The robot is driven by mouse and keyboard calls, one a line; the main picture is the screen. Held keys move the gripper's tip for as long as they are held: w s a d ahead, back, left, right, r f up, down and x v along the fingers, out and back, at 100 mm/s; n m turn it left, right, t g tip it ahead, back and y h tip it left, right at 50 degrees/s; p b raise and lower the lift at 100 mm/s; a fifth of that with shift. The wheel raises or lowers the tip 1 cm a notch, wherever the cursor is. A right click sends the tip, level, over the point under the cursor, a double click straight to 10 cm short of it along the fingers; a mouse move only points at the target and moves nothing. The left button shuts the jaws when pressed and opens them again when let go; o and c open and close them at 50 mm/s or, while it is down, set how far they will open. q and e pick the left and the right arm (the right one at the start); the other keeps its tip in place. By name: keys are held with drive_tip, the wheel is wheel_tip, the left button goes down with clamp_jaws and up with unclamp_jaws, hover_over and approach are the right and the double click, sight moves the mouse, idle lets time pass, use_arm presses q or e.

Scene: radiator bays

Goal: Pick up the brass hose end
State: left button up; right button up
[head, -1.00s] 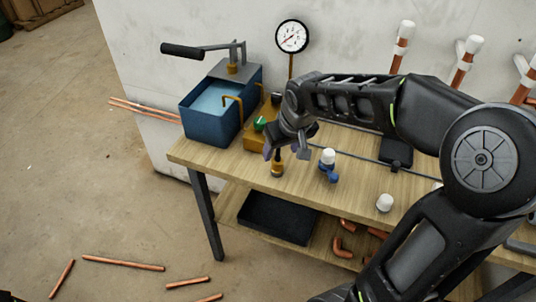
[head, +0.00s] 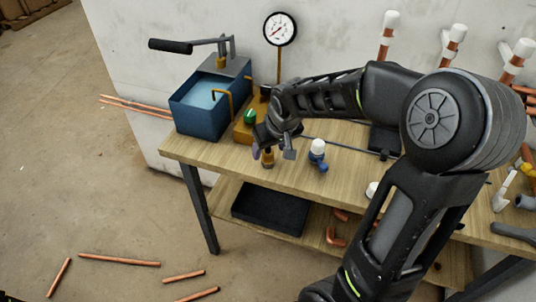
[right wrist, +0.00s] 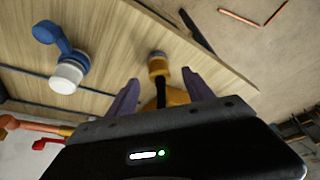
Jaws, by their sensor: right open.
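The brass hose end (head: 267,158) stands on the wooden workbench near its front edge, with a dark hose running up from it. My right gripper (head: 273,154) is open above it, its two purple-grey fingers to either side. In the right wrist view the hose end (right wrist: 158,66) shows a dark ring at its end and lies between the open fingertips (right wrist: 160,77). Whether either finger touches it I cannot tell. My left gripper is not in view.
A blue valve with a white cap (head: 317,150) stands close to the right of the gripper. A blue water tank (head: 203,112) with a lever pump and a gauge (head: 280,29) stand behind left. A black tray (head: 270,208) sits on the lower shelf. Copper pipes lie on the floor.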

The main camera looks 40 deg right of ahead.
sight(268, 151)
drive_tip(key=x, duration=0.3)
drive_tip(key=shift+w+d+f, duration=0.1)
drive_tip(key=shift+f, duration=0.1)
drive_tip(key=shift+c, duration=0.4)
drive_tip(key=c, duration=1.1)
drive_tip(key=shift+o, duration=0.2)
drive_tip(key=shift+r, duration=0.15)
wheel_tip(268, 151, up, 10)
drive_tip(key=shift+f, duration=0.1)
